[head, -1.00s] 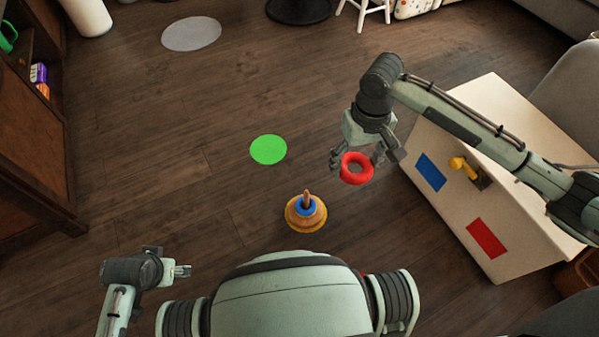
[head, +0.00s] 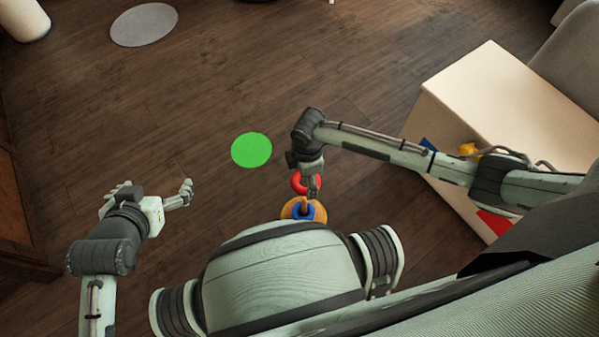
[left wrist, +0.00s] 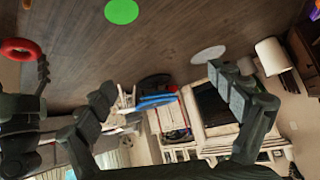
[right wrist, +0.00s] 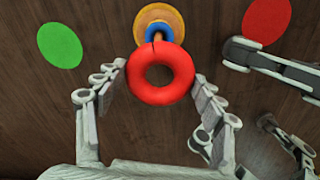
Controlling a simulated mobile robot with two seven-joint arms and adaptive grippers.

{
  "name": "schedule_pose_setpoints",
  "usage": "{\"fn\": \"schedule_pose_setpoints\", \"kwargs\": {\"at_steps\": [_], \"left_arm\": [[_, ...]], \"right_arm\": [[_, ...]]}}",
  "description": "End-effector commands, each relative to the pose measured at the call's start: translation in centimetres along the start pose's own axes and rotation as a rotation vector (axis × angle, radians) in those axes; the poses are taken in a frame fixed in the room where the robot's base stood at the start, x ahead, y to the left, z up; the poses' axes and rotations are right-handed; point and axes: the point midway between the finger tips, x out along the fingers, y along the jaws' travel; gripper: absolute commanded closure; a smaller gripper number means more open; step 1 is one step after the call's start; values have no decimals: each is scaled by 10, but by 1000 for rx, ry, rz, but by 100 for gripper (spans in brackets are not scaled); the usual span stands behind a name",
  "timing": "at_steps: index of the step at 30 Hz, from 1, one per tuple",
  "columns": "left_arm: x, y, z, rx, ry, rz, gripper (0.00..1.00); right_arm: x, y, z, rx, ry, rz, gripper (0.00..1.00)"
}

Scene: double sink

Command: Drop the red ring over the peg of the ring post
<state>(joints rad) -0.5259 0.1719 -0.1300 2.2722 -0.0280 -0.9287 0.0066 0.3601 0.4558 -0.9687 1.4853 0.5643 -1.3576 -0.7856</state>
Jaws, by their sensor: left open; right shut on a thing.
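The red ring (head: 298,186) is held by my right gripper (head: 308,186), on the far side of the post in the head view. In the right wrist view the ring (right wrist: 178,92) lies between the fingers of my right gripper (right wrist: 153,85), with only floor visible through its hole. The ring post (head: 289,211) stands on the floor, a blue ring (head: 296,213) around its upright peg (head: 305,203). In the right wrist view the post (right wrist: 175,17) is partly hidden behind the ring. My left gripper (head: 158,192) is open and empty, left of the post.
A green disc (head: 251,150) lies on the floor left of my right gripper. A pale box (head: 478,85) with coloured patches and a yellow fitting (head: 467,149) stands at right. A red disc (right wrist: 268,20) shows in the right wrist view. Open floor lies beyond the post.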

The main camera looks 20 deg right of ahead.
Motion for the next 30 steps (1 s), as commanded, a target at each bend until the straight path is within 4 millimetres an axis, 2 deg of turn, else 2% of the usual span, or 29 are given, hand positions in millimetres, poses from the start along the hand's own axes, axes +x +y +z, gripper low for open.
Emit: {"fn": "schedule_pose_setpoints", "kwargs": {"at_steps": [1, 5, 6, 9, 12, 15, 19, 22, 30], "left_arm": [[2, 13, -20, -1, 107, 24, 7], [-22, 42, -87, -13, 398, 82, 7], [-33, 50, -106, -19, 487, 99, 7], [-67, 64, -147, -41, 694, 138, 7], [-101, 74, -175, -65, 861, 168, 7], [-129, 78, -193, -85, 983, 189, 7], [-151, 80, -204, -101, 1069, 202, 7], [-157, 80, -207, -105, 1090, 205, 7], [-156, 80, -207, -105, 1089, 205, 7]], "right_arm": [[15, -1, 0, 0, 0, -1, 58], [33, 0, 0, 1, 0, -1, 58], [38, 0, 0, 2, 0, -1, 58], [50, 0, 0, 2, 0, -1, 58], [58, 0, 0, 3, 0, -1, 58], [64, 0, 0, 3, 0, 0, 58], [67, 0, 0, 3, 0, 0, 58], [67, 0, 0, 3, 0, 0, 58], [66, 0, 0, 3, 0, 0, 58]]}}
